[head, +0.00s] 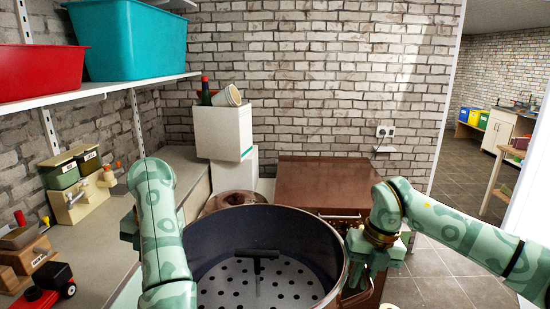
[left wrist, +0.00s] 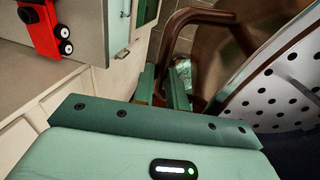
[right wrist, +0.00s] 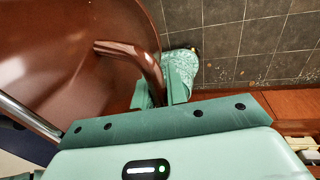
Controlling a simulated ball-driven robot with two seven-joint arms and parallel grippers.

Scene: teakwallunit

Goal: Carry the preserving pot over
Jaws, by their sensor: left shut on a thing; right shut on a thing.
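The preserving pot (head: 305,232) is large, brown outside and dark blue inside, and looks level in the middle front of the head view. A pale perforated plate (head: 285,285) with a dark central handle lies inside it. My right gripper (head: 357,283) is shut on the pot's right loop handle; the right wrist view shows the brown handle (right wrist: 150,68) between the fingers (right wrist: 162,92). My left gripper (left wrist: 164,90) is shut on the other brown handle (left wrist: 172,45) in the left wrist view. In the head view my left arm hides that grip. The pot's underside is hidden.
A counter (head: 105,225) runs along the left, with a red toy vehicle (head: 45,290) near its edge. White boxes (head: 223,130) and a brown-topped unit (head: 322,185) stand behind the pot. Tiled floor (head: 440,275) is open at right.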

